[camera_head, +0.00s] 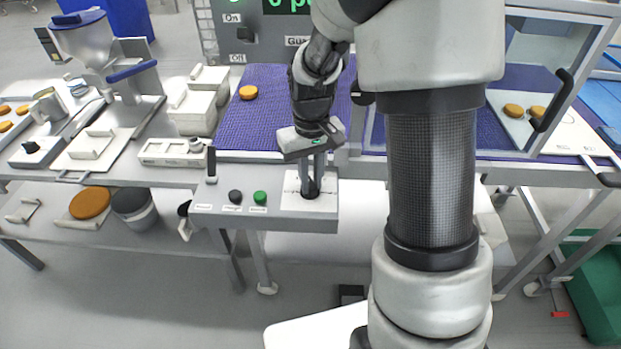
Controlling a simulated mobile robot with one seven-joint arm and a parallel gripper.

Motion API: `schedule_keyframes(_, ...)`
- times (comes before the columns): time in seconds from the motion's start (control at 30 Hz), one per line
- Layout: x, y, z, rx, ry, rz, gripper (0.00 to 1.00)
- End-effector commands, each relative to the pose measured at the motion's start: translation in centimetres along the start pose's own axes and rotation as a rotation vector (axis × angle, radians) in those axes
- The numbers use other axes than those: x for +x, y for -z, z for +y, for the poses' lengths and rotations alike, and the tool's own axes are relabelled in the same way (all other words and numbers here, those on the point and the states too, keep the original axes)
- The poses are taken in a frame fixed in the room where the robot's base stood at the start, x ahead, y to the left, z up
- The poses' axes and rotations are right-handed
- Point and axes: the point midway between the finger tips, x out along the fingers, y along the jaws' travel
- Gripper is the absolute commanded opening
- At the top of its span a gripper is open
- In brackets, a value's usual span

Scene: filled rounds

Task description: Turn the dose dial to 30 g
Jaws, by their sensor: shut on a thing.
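A dark knob (310,194) stands on a white plate (324,203) at the right end of the grey control box; it appears to be the dose dial. My gripper (311,186) points down over the plate, its fingers shut on the knob. The fingers hide much of the knob. Faint marks show on the plate, but they are too small to read, so I cannot tell the setting.
A black button (235,197) and a green button (260,198) sit left of the plate. A lever (211,165) stands at the box's left end. Behind is a purple belt (262,125) with an orange round (248,92). A framed guard with a black handle (552,100) stands right.

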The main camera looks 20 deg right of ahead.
Motion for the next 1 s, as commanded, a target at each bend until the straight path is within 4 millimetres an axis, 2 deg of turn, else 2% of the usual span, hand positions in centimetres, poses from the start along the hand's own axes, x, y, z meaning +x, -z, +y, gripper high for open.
schedule_keyframes(0.23,-0.05,0.03,0.06,-0.061,0.000,0.001,0.00)
schedule_keyframes(0.7,-0.05,0.04,0.06,-0.071,0.000,0.001,0.00)
schedule_keyframes(0.73,-0.05,0.04,0.06,-0.071,0.000,0.001,0.21)
schedule_keyframes(0.8,-0.05,0.04,0.06,-0.071,0.000,0.001,0.32)
schedule_keyframes(1.0,-0.03,0.02,0.06,-0.071,0.000,0.000,0.34)
